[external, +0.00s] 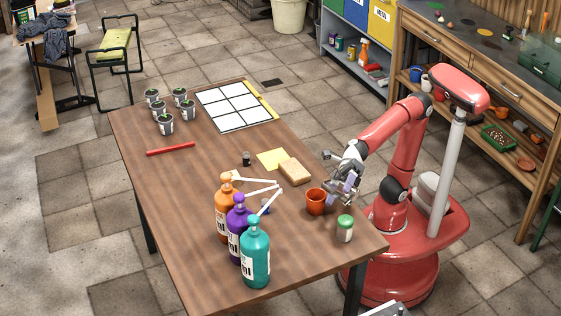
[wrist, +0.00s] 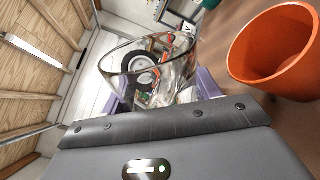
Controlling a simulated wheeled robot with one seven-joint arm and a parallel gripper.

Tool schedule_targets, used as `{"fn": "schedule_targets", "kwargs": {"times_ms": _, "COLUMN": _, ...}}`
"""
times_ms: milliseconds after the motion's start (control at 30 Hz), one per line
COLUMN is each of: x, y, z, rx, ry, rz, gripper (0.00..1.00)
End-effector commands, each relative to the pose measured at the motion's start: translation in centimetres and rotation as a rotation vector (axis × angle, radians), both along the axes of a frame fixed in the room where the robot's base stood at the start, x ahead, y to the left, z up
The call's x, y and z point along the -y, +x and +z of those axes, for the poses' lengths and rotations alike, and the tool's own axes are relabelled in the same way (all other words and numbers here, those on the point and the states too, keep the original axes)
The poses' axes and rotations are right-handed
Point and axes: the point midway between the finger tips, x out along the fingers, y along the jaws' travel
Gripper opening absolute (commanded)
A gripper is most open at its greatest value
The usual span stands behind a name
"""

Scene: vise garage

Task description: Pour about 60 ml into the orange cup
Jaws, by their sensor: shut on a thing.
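The orange cup (external: 315,202) stands upright near the table's right edge, and its open mouth shows at the right of the wrist view (wrist: 272,48). My gripper (external: 344,187) is just right of the cup and slightly above it. In the wrist view its purple fingers are shut on a clear glass vessel (wrist: 172,72). The vessel is apart from the cup there. The wrist view is rolled, with the ceiling at left and the table at right. I cannot make out liquid in the vessel or the cup's full inside. The vessel is hard to see in the external view.
A green-lidded jar (external: 345,229) stands close in front of the cup. A sponge (external: 294,171) and yellow note (external: 272,159) lie behind it. Orange (external: 222,210), purple (external: 238,228) and teal (external: 255,255) pump bottles stand to the left.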

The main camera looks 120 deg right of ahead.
Motion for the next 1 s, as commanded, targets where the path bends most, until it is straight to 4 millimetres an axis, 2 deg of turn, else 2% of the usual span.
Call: {"fn": "schedule_targets", "kwargs": {"times_ms": 1000, "x": 0.33, "y": 0.33, "z": 0.63, "rx": -0.081, "ry": 0.089, "rz": 0.0, "gripper": 0.27}}
